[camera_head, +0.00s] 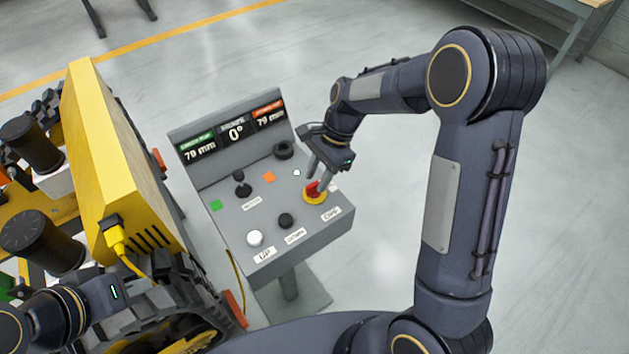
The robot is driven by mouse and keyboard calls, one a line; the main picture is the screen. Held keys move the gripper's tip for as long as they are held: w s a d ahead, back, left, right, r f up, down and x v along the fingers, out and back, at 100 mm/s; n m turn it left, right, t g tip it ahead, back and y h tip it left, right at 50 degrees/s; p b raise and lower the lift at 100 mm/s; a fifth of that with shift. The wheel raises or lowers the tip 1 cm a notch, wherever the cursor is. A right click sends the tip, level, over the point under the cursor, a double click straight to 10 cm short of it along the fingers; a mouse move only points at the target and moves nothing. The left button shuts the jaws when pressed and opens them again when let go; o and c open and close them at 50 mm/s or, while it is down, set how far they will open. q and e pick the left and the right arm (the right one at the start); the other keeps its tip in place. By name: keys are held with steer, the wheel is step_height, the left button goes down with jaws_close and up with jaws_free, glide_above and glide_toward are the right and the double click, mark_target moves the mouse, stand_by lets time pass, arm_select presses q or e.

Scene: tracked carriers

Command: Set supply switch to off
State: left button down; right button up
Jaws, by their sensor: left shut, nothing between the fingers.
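A grey control console (335,223) stands on a pedestal in the middle of the head view. On its sloped top, at the right, is a red switch knob (312,188) on a yellow round base; its label is too small to read surely. My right gripper (316,182) reaches down to this knob, fingers apart, tips at or just above it. The fingers partly hide the knob, and I cannot tell whether they grip it. My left gripper (110,297) is at the lower left, shut and empty, beside the yellow machine; its fingertips are hard to make out.
The console also carries a white button (254,238), black knobs (285,220), a small joystick (242,188) and a display panel (236,134). A yellow tracked carrier (95,140) stands close on the left. The floor at right is clear. A table (570,10) is at the top right.

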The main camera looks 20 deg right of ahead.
mark_target(315, 188)
steer(key=shift+x, duration=1.3)
jaws_close()
